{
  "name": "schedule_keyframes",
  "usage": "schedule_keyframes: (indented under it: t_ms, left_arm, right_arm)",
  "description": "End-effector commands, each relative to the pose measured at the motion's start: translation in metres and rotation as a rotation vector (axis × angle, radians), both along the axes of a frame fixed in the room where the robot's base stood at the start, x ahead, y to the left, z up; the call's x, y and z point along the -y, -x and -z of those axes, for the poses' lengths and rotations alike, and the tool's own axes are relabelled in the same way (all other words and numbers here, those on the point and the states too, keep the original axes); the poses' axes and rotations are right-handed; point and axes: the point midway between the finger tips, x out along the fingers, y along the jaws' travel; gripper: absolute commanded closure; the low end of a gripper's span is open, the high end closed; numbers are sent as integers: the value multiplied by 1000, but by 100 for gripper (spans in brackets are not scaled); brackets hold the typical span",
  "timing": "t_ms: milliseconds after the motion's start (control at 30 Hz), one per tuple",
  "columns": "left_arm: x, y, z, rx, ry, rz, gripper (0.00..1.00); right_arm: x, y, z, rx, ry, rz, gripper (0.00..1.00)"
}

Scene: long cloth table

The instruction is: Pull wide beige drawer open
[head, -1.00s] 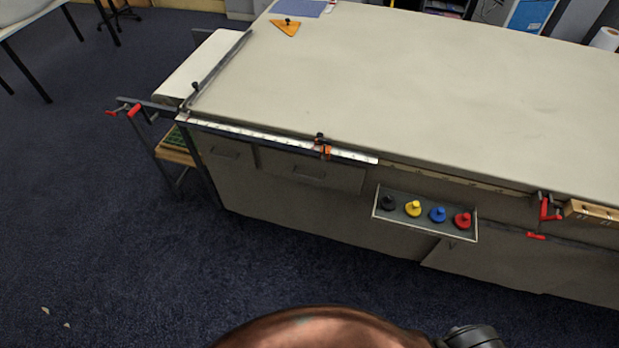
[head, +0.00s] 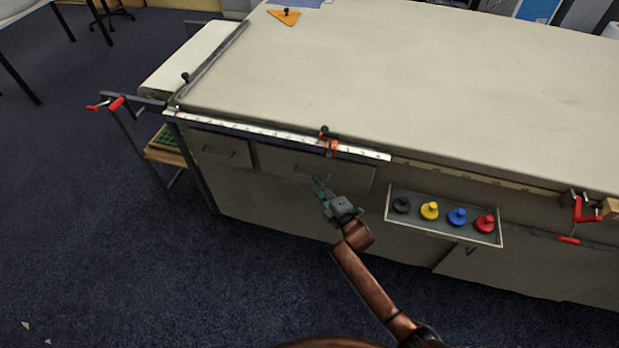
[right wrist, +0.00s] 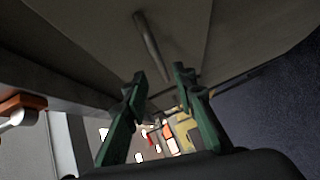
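The wide beige drawer (head: 357,180) is in the table's front, below the ruler strip, and looks closed. Its bar handle (right wrist: 152,45) shows in the right wrist view. In the head view my gripper partly covers the handle area. My right gripper (head: 320,184) is in front of the drawer, pointing at the handle. In the right wrist view its green fingers (right wrist: 159,75) are apart, with nothing between them. The handle lies just beyond the fingertips, roughly in line with the gap; I cannot tell the exact distance. My left gripper is not in view.
A smaller closed drawer (head: 222,150) is to the left. An open shallow tray (head: 393,215) juts out to the right, holding several coloured knobbed weights. An orange clamp (head: 331,146) sits on the ruler strip (head: 250,130) above the drawer. Red-handled cranks (head: 117,103) stick out at the left corner.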

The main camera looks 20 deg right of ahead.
Motion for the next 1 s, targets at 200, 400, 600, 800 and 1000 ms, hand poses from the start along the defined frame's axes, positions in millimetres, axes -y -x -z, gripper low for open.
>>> schedule_keyframes:
  t_ms: [200, 400, 600, 800, 1000]
  left_arm:
    - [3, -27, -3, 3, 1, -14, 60]
    - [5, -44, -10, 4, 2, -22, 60]
    - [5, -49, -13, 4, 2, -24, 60]
    - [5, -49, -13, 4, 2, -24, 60]
    - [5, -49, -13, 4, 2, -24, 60]
  right_arm:
    - [-8, -32, 9, -4, -2, 0, 75]
    - [-11, -50, 11, -4, -2, 0, 75]
    - [-12, -55, 10, -4, -2, 0, 75]
    - [-12, -55, 10, -4, -2, 0, 76]
    - [-12, -55, 10, -4, -2, 0, 89]
